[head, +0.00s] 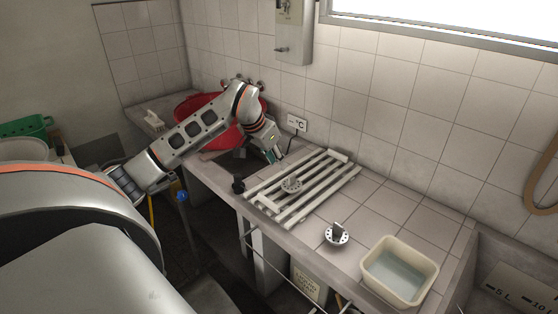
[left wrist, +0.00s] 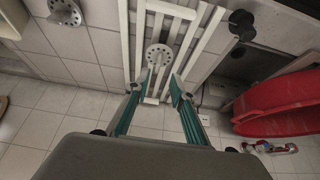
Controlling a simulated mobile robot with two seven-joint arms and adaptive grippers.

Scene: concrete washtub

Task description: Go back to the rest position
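My left arm reaches from the left over the tiled counter. My left gripper (head: 272,157) is above the counter near the back wall, by the far end of the white slatted rack (head: 318,188). In the left wrist view its green-sided fingers (left wrist: 161,88) are apart with nothing between them. A round grey piece with holes (head: 291,184) lies on the rack; it also shows in the left wrist view (left wrist: 159,56), beyond the fingertips. My right gripper is not in view.
A second holed piece with an upright fin (head: 337,235) sits on bare tiles. A cream basin of water (head: 399,271) stands at the front right. A red tub (head: 213,118) is behind my left arm.

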